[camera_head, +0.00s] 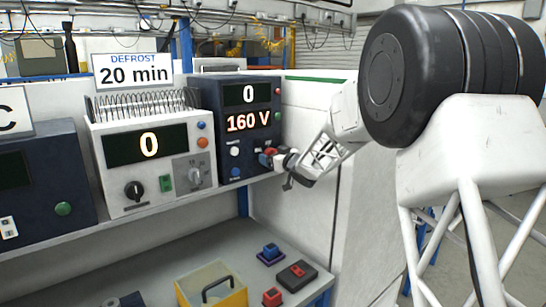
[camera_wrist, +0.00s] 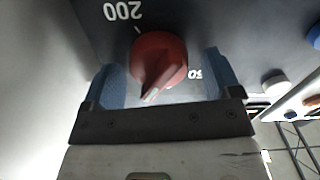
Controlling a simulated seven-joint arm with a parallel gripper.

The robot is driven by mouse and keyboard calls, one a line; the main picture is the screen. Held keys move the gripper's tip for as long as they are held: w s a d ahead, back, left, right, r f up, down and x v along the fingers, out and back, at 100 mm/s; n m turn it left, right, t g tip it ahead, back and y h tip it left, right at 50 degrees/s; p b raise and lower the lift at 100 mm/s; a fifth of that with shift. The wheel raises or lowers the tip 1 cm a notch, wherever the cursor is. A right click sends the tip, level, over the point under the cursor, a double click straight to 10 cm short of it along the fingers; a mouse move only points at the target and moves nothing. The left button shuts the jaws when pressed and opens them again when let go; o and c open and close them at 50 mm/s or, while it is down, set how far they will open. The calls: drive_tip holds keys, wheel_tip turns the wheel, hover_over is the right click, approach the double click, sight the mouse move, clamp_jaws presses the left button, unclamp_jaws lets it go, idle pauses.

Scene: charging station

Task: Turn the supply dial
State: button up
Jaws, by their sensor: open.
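The supply is a dark navy box (camera_head: 210,108) at the shelf's right end, its displays reading "0" and "160 V". Its red dial (camera_wrist: 160,52) fills the middle of the wrist view, with upside-down labels "200" and one ending in "50" beside it. The dial's pale pointer line faces down-left in that view. My gripper (camera_wrist: 159,68) is open, its blue fingers on either side of the dial; I cannot tell whether they touch it. In the head view my gripper (camera_head: 279,160) is at the supply's lower right front and mostly covers the dial.
A white charger (camera_head: 108,187) with a black knob and "0" display stands left of the supply, under a "DEFROST 20 min" sign (camera_head: 133,70). Another dark unit (camera_head: 45,180) is further left. Below are a yellow bin (camera_head: 232,297) and red and blue parts (camera_head: 297,276).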

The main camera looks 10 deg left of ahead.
drive_tip(key=c, duration=0.9)
drive_tip(key=shift+c, duration=0.2)
drive_tip(key=shift+m, duration=0.4)
drive_tip(key=shift+d+f+m, duration=0.1)
drive_tip(key=shift+f+m, duration=0.05)
drive_tip(key=shift+m, duration=2.45)
drive_tip(key=o, duration=0.9)
drive_tip(key=shift+o, duration=0.2)
drive_tip(key=shift+d, duration=0.1)
